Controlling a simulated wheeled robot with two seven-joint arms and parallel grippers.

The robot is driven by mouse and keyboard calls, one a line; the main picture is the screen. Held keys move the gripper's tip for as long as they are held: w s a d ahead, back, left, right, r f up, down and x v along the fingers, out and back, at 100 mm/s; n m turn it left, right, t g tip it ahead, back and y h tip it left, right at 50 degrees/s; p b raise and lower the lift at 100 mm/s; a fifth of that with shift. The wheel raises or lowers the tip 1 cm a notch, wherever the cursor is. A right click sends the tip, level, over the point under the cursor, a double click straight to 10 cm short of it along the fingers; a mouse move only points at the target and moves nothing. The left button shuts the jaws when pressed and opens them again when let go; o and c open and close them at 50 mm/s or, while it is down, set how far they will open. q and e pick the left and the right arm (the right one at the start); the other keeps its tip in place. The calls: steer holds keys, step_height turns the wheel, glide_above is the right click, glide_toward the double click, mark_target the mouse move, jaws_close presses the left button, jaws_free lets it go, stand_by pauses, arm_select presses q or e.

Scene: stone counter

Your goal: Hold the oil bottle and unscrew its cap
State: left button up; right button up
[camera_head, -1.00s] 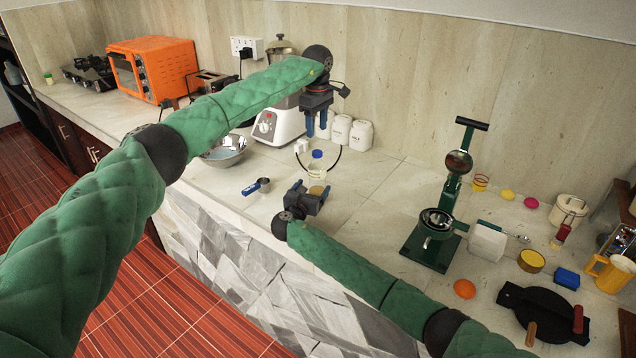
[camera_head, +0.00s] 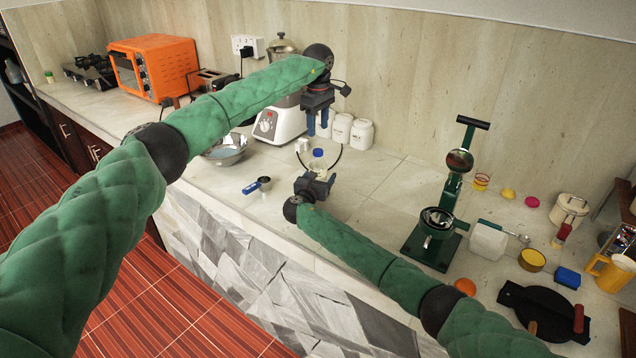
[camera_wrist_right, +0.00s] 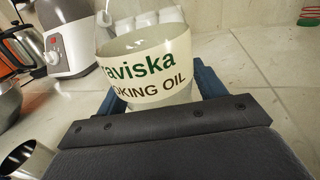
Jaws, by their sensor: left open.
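The oil bottle (camera_head: 318,165) stands upright on the counter, with a blue cap (camera_head: 318,153) on top. In the right wrist view the bottle (camera_wrist_right: 150,68) is close up, pale, with a cooking oil label; its top is out of view there. My right gripper (camera_head: 316,182) is low at the bottle's near side. Its blue fingers lie on either side of the bottle in the wrist view; I cannot tell whether they press on it. My left gripper (camera_head: 318,124) is open and empty, pointing down above and behind the cap.
White canisters (camera_head: 352,131) and a blender base (camera_head: 280,122) stand behind. A metal bowl (camera_head: 225,150) and a blue-handled measuring cup (camera_head: 258,185) are to the left. A green press (camera_head: 437,225) stands to the right. Counter between bottle and press is clear.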

mark_target(318, 150)
jaws_close()
arm_select(q)
steer(key=shift+d+f, duration=0.1)
steer(key=shift+f, duration=0.1)
steer(key=m, duration=0.6)
steer(key=shift+r, duration=0.2)
steer(key=m, duration=0.7)
steer(key=shift+f, duration=4)
steer(key=c, duration=1.1)
steer(key=shift+o, duration=0.2)
